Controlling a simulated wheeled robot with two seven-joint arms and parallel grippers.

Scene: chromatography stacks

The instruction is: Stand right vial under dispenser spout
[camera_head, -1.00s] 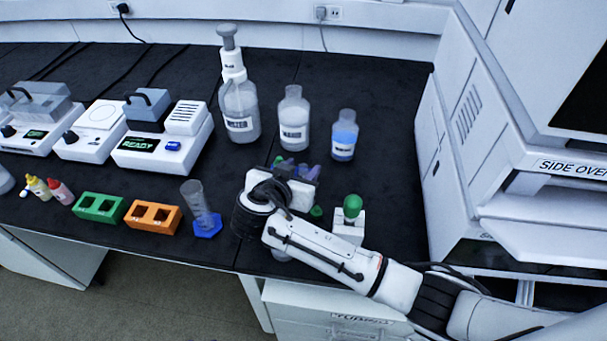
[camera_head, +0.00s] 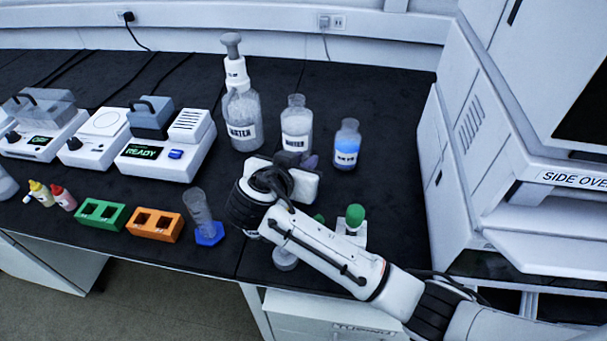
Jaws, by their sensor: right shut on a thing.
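My right gripper (camera_head: 302,160) is above the bench, in front of the clear WATER bottles. It is shut on a small purple-tinted thing (camera_head: 311,161), which looks like a vial but is mostly hidden behind the wrist. The pump-topped dispenser bottle (camera_head: 241,120), labelled WATER, stands upright behind and left of the gripper, apart from it. Its spout is too small to make out clearly. A green-capped item (camera_head: 355,215) stands in a white block right of my forearm. Another green cap (camera_head: 319,218) is partly hidden by the arm. My left gripper is not in view.
A WATER bottle (camera_head: 296,128) and a blue-liquid bottle (camera_head: 346,143) stand close behind the gripper. A cylinder on a blue base (camera_head: 209,238), an orange rack (camera_head: 153,225) and a green rack (camera_head: 100,213) line the front. A READY device (camera_head: 160,160) stands left; the side oven (camera_head: 540,185) bounds the right.

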